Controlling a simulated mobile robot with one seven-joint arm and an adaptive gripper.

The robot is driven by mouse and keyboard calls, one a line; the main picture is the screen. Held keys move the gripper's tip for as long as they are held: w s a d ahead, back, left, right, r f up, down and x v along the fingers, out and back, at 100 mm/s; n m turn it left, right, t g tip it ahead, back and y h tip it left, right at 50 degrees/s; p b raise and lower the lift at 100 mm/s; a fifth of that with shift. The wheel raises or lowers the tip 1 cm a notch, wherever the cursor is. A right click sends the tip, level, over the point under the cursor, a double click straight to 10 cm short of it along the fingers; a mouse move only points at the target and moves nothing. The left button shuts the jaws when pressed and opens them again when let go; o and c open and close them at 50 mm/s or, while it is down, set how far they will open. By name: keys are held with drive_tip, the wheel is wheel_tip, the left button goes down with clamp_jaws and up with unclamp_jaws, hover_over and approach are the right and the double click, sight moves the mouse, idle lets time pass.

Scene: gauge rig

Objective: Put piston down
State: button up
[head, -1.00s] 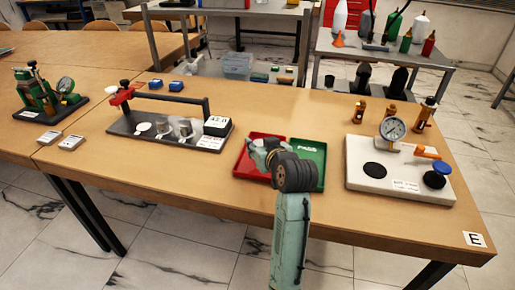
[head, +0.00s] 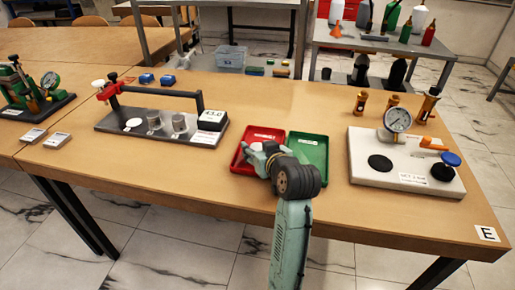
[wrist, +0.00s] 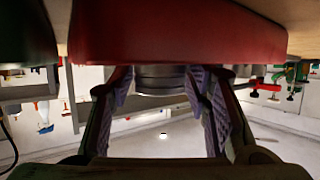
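The piston (wrist: 160,78) is a short silver cylinder in the wrist view, between the two finger pads. The near wall of the red tray (wrist: 180,35) hides part of it and the fingertips. My gripper (wrist: 162,95) reaches over that wall, its pads close against the piston's sides with no clear gap. In the head view my gripper (head: 262,157) is low over the red tray (head: 238,163), and the piston cannot be made out there. I cannot tell whether the piston touches the tray floor.
A green tray (head: 318,152) adjoins the red tray on the right. A white gauge stand (head: 400,178) with a dial stands further right. A grey measuring fixture (head: 110,128) with a display and metal cylinders is at left. The table (head: 180,185) in front is clear.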

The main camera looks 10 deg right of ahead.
drive_tip(key=shift+o, duration=0.8)
